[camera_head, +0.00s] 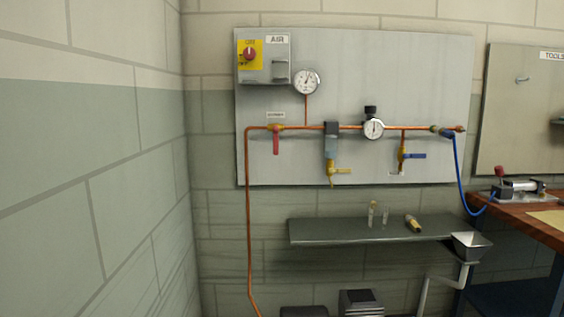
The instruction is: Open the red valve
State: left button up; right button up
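The red valve (276,142) is on the copper pipe (350,127) at the left part of a grey wall panel (440,80). Its red lever hangs straight down, across the line of the horizontal pipe, below a brass body. A small label sits just above it. The valve is fully in view and nothing covers it. Neither of my grippers shows in the head view.
The panel also carries a red knob on a yellow plate (249,55), a gauge (307,81), a regulator (373,128), a yellow-handled valve (340,171) and a blue-handled valve (414,156). Below is a shelf (330,232). A wooden bench (515,212) stands right; a wall bounds the left.

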aim_at(276, 129)
jog(key=i+l, duration=0.55)
jog(key=i, duration=0.2)
jog(key=u, duration=0.05)
